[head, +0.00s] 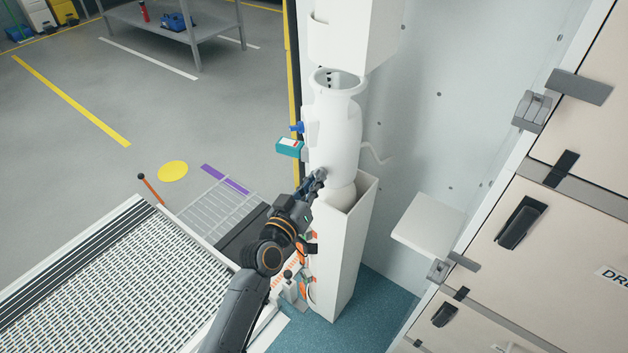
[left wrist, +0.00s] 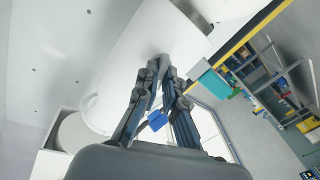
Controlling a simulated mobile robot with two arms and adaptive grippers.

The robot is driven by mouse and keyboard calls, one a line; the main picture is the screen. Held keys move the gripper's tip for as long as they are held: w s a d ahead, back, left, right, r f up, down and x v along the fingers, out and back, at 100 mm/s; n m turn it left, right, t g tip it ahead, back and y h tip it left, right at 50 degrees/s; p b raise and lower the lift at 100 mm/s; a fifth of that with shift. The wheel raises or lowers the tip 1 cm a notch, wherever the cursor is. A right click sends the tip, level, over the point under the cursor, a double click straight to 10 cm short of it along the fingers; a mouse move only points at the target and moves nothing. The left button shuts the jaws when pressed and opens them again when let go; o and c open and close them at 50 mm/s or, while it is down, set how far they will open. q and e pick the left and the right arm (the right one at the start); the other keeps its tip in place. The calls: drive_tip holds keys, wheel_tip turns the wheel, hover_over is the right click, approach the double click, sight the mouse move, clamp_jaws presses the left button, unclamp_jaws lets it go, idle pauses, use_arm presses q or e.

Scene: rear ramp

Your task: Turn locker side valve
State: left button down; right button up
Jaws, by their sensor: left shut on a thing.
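A white cylinder (head: 338,125) stands upright in an open white box holder (head: 345,270) by the pale wall; it fills much of the left wrist view (left wrist: 130,50). My left gripper (head: 318,177) is at the cylinder's lower left side. In the left wrist view its fingers (left wrist: 158,66) converge at a small grey fitting on the cylinder, and a blue valve handle (left wrist: 157,120) shows between them. The exact contact is partly hidden by the fingers. Another blue valve (head: 297,128) sits higher on the cylinder's left, above a teal box (head: 290,147). My right gripper is out of view.
Cream lockers (head: 560,230) with dark latches stand at the right. A white shelf (head: 430,224) juts from the wall. A perforated ramp (head: 130,285) lies at the left, with an orange lever (head: 150,188) beside it. Open grey floor lies beyond.

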use_arm(q)
drive_tip(key=c, duration=1.5)
unclamp_jaws()
drive_tip(key=shift+w, duration=0.1)
drive_tip(key=shift+o, duration=0.2)
drive_tip(key=v, duration=1.2)
